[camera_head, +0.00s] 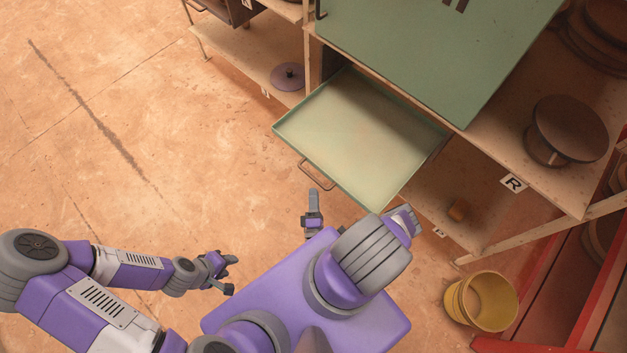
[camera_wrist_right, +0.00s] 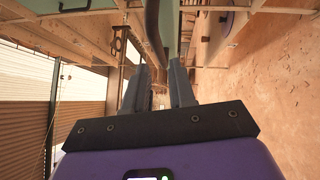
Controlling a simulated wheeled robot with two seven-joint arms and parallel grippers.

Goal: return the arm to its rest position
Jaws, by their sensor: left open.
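My left arm comes in from the left of the head view over the floor. Its gripper (camera_head: 231,274) is open and empty, with clear floor around it and apart from the shelving. My right arm is bent in the lower middle of the head view, beside the open drawer's front corner. In the right wrist view my right gripper (camera_wrist_right: 158,68) has its two fingers apart, with nothing seen held between them.
A pale green drawer (camera_head: 360,135) is pulled out below the green cabinet top (camera_head: 435,50). A yellow bucket (camera_head: 488,302) stands at lower right near a red frame (camera_head: 577,310). A dark round disc (camera_head: 570,128) sits on the shelf marked R. The left floor is free.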

